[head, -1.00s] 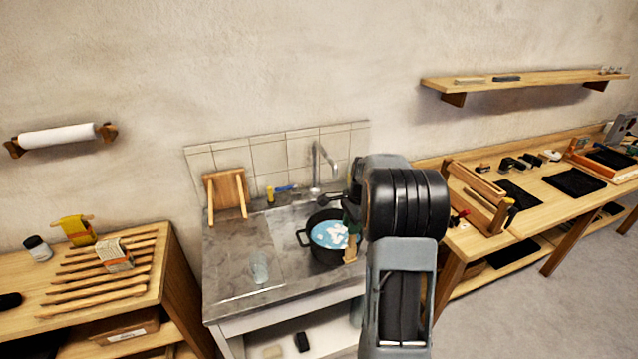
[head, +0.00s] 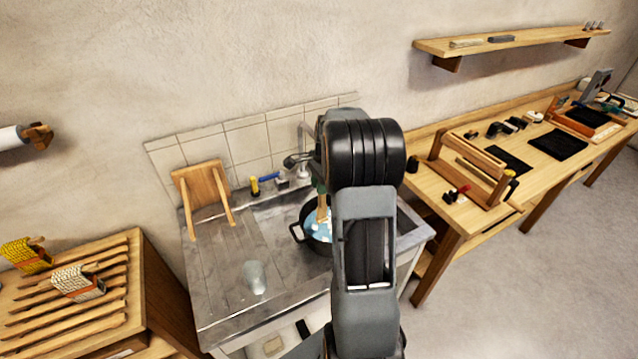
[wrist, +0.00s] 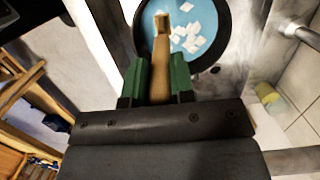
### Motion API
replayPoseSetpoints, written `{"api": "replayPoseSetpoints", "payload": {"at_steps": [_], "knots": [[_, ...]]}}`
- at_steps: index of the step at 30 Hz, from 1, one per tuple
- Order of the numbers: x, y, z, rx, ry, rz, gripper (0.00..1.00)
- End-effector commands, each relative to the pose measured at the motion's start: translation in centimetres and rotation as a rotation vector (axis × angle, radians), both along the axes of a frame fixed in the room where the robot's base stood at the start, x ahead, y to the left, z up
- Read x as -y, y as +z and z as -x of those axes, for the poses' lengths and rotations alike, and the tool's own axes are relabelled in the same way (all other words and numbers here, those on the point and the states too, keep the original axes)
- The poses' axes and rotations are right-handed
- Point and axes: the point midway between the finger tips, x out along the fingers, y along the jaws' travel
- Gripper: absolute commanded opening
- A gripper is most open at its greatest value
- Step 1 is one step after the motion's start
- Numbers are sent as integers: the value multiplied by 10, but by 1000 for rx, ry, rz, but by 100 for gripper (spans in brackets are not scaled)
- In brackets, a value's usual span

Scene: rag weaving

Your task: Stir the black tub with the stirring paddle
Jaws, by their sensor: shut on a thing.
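The black tub (head: 298,233) sits in the sink area of the grey counter, holding blue liquid with white pieces floating in it. In the wrist view the tub (wrist: 226,50) is at the top, with its blue liquid and white squares in plain view. My gripper (wrist: 160,80) has green fingers and is shut on the wooden stirring paddle (wrist: 161,60). The paddle points into the tub's opening, and its end shows over the blue liquid. I cannot tell how deep it reaches. In the head view my arm hides the tub's right side, and the paddle (head: 322,212) shows only in part.
A clear glass (head: 255,278) stands on the counter left of the tub. A tap (head: 303,150) rises behind the tub. A yellow-and-blue item (head: 262,183) lies by the tiles.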

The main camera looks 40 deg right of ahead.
Motion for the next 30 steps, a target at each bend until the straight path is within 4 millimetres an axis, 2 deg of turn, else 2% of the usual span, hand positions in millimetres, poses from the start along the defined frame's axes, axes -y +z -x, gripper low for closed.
{"api": "replayPoseSetpoints", "payload": {"at_steps": [4,11,21,30], "knots": [[-4,1,-1,-1,3,-1,0],[-4,-28,-1,-1,5,-1,0],[-5,-80,-1,-2,6,-2,0],[-5,-111,-2,-1,6,-1,0]]}}
